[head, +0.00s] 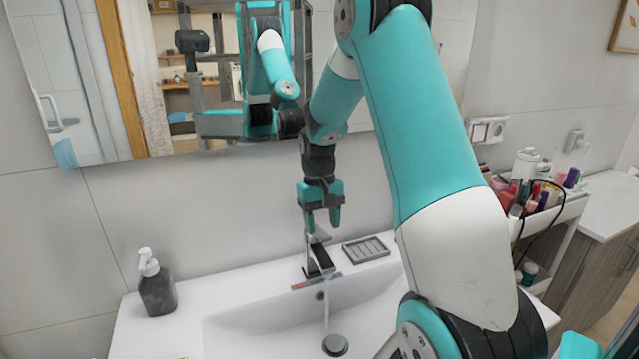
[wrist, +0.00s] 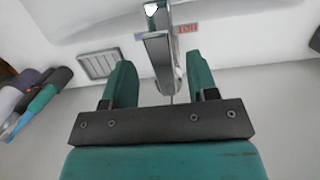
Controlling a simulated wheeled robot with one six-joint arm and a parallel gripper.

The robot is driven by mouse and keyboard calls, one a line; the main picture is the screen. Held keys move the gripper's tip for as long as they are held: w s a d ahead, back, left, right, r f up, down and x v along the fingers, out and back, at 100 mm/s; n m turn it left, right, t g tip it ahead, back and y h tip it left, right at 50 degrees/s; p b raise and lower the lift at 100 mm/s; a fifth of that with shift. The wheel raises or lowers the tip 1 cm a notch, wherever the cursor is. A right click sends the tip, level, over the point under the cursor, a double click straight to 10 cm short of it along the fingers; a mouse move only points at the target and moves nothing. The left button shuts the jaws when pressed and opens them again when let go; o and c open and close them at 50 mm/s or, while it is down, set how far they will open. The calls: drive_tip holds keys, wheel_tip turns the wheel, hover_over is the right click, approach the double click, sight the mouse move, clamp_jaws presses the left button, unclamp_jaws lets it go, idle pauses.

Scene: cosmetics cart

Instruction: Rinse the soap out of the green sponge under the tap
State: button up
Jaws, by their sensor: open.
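The chrome tap (head: 318,262) stands at the back of the white sink (head: 270,329). A thin stream of water (head: 327,305) falls from it toward the round drain (head: 335,345). My gripper (head: 322,222) is open and empty, pointing down just above the tap. In the wrist view the tap (wrist: 158,48) shows between the two green fingers of my gripper (wrist: 160,62); I cannot tell whether they touch it. No green sponge can be made out in either view.
A grey soap dish (head: 367,250) lies right of the tap, with nothing visible on it. A dark soap bottle (head: 157,284) stands on the left counter. A cart of cosmetics (head: 545,207) stands at the right. The mirror (head: 105,100) is behind the sink.

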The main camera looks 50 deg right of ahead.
wheel_tip(320, 180, up, 14)
drive_tip(key=w+d+b, duration=0.1)
drive_tip(key=w+b, duration=0.1)
drive_tip(key=shift+w+r, duration=0.15)
drive_tip(key=shift+r, duration=0.1)
